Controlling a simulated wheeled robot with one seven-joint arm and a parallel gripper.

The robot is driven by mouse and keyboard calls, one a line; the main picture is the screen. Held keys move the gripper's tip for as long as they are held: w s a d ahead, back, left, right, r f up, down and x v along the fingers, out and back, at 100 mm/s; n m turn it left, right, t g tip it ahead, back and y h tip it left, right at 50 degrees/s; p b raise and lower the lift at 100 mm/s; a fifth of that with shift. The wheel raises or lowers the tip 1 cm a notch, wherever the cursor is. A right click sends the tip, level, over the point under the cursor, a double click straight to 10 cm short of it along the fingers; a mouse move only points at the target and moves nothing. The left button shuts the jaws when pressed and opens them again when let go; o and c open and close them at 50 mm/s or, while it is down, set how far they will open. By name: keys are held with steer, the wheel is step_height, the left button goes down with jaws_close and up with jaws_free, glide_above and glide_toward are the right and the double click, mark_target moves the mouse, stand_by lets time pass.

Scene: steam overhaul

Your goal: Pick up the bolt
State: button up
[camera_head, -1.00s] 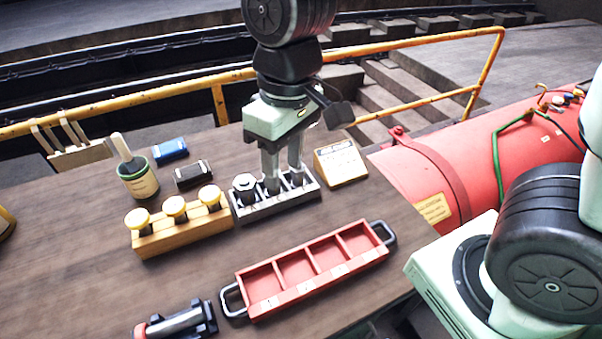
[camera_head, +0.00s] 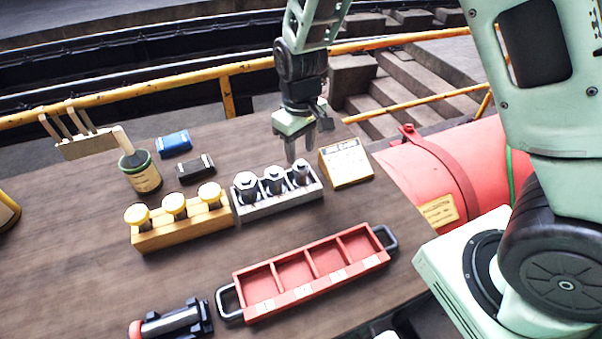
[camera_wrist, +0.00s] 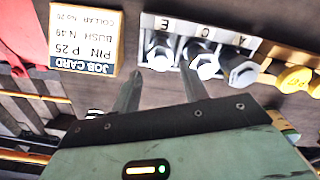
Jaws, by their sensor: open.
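A grey rack (camera_head: 279,203) holds three dark bolt-like pieces with metallic heads, upright in a row: a left one (camera_head: 246,186), a middle one (camera_head: 274,180) and a right one (camera_head: 301,173). Which one is the task's bolt I cannot tell. My gripper (camera_head: 300,155) is open and empty, pointing down above and just behind the right piece. In the wrist view, the right piece (camera_wrist: 160,52) lies just beyond the gap between my fingertips (camera_wrist: 158,75); the middle piece (camera_wrist: 203,62) is beyond one finger. The rack's labels (camera_wrist: 205,30) show letters there.
A job card stand (camera_head: 346,164) is right of the rack. A wooden block (camera_head: 182,234) with yellow-topped pieces stands left. A red compartment tray (camera_head: 310,277) lies in front, empty. A brush pot (camera_head: 141,174) and a yellow railing (camera_head: 150,92) are behind.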

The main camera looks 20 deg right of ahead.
mark_target(301, 162)
steer(key=shift+s+f+p, duration=0.15)
steer(key=shift+f+p, duration=0.8)
steer(key=shift+f, duration=2.3)
